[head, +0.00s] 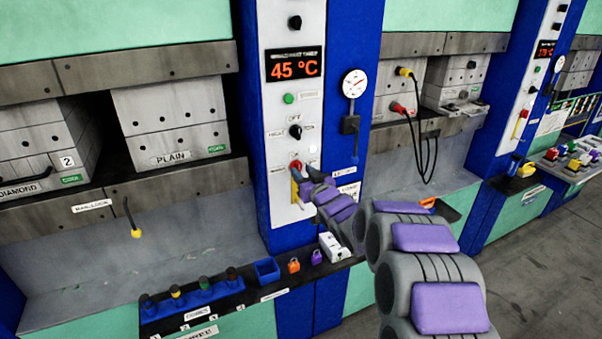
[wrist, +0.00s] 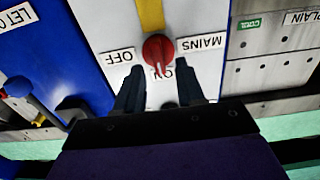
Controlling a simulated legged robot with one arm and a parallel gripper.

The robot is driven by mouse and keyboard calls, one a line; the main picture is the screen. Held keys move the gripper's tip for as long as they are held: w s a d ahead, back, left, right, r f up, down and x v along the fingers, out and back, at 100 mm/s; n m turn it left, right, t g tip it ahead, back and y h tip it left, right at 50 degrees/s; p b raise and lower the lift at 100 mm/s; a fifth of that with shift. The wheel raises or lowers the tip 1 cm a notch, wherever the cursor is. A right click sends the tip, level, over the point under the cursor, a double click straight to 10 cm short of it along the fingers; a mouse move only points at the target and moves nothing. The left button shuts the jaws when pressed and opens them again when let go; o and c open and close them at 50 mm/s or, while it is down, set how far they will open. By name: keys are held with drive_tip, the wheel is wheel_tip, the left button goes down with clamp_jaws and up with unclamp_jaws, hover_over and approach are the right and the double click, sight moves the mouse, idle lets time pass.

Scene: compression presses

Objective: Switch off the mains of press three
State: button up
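The red rotary mains switch (head: 296,166) sits on a yellow plate low on the light panel of the blue column, under the 45 °C display. In the wrist view the red switch (wrist: 158,48) lies between labels OFF (wrist: 118,56) and MAINS (wrist: 202,43). Its handle points towards the ON label, which is partly hidden by it. My gripper (wrist: 160,72) is open, with its dark fingers apart on either side just below the switch. I cannot tell if they touch it. In the head view my gripper (head: 305,180) is at the switch, its fingers mostly hidden.
A selector knob (head: 295,132) and a green button (head: 289,98) sit above the switch. A black ledge below holds a blue bin (head: 267,270), an orange padlock (head: 294,265), a purple padlock (head: 316,257) and a white block (head: 331,246). A gauge (head: 355,84) is at right.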

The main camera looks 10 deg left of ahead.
drive_tip(key=shift+w+a+f, duration=0.15)
drive_tip(key=shift+w+a, duration=0.1)
drive_tip(key=shift+w, duration=0.1)
drive_tip(key=shift+w+a, duration=0.25)
drive_tip(key=shift+w, duration=0.15)
clamp_jaws()
